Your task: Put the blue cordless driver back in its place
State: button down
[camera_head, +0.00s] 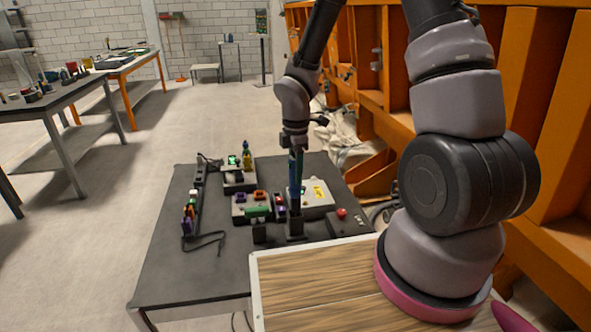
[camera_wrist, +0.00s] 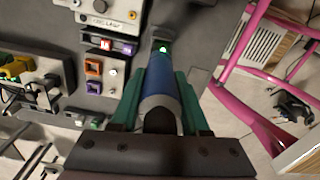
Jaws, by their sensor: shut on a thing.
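My gripper (camera_head: 297,152) reaches down over the dark bench. It is shut on the blue cordless driver (camera_head: 296,180), which hangs roughly upright below it. In the wrist view, the green fingers of my gripper (camera_wrist: 160,102) lie on both sides of the driver's blue body (camera_wrist: 162,75). A small black holder (camera_head: 295,228) stands on the bench under the driver's lower end. A green light shows at the driver's far end in the wrist view. Whether the driver touches or sits in the holder I cannot tell.
Another black block (camera_head: 259,233) stands left of the holder. A grey unit (camera_head: 318,208) sits close behind the driver. A red-button box (camera_head: 349,222) is to the right. A power strip (camera_head: 197,190) with plugs runs along the left.

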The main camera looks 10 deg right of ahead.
aim_at(296, 189)
jog(key=shift+f, duration=3.15)
jog(key=shift+c, duration=1.6)
grip_release()
jog(key=shift+o, duration=0.3)
jog(key=shift+o, duration=1.3)
jog(key=shift+r, duration=0.15)
notch_tip(296, 189, up, 8)
